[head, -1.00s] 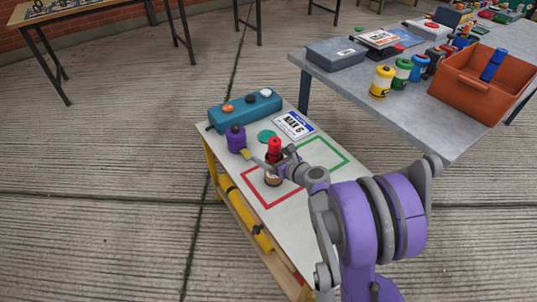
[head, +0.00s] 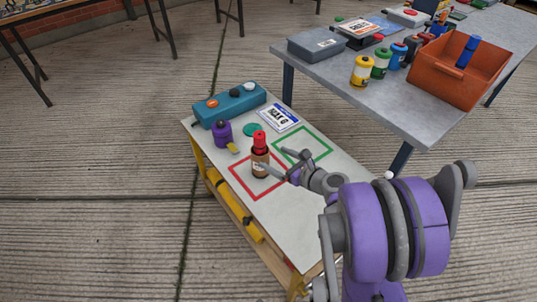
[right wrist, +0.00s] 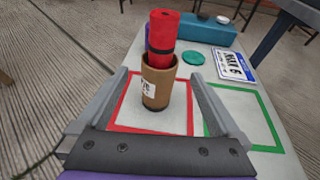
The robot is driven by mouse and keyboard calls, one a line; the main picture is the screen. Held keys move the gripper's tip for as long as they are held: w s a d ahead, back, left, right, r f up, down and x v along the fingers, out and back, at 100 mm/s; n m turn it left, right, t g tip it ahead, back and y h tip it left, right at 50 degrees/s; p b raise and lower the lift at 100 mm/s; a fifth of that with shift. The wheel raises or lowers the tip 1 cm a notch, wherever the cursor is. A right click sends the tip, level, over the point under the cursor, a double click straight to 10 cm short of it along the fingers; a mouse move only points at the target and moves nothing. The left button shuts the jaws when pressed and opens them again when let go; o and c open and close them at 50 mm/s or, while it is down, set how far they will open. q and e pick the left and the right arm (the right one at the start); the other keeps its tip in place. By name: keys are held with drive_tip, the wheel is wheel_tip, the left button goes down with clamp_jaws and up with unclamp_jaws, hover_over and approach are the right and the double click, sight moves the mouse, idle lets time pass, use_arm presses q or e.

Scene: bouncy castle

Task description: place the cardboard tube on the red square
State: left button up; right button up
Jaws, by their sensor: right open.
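The cardboard tube (head: 260,168) is a brown cylinder with a white label, standing upright inside the red square outline (head: 240,186). A red cylinder with a dark band (head: 259,143) stands up out of its open top. In the right wrist view the tube (right wrist: 158,85) stands within the red outline (right wrist: 125,128), between and beyond my fingers. My right gripper (head: 274,160) is open and empty, just right of the tube, with one finger overlapping it in the head view. My left gripper is not in view.
A grey table (head: 352,95) behind holds cans and an orange bin (head: 455,80). The bench front is clear.

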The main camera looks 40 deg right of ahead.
drive_tip(key=s+a+f+n+g+y, duration=0.2)
drive_tip(key=a+n+g, duration=0.1)
drive_tip(key=a+n, duration=0.65)
drive_tip(key=s+a+f+n+g+y, duration=0.1)
drive_tip(key=s+a+n+g, duration=0.2)
drive_tip(key=a+n, duration=0.6)
drive_tip(key=s+a+n+g+h, duration=0.2)
drive_tip(key=s+a+n+g, duration=0.2)
drive_tip(key=s+n, duration=0.7)
drive_tip(key=a+n, duration=0.1)
drive_tip(key=n, duration=0.5)
drive_tip(key=shift+s+a+f+n+h, duration=0.15)
drive_tip(key=shift+s+f+n+h, duration=0.1)
drive_tip(key=shift+f+n+h, duration=0.15)
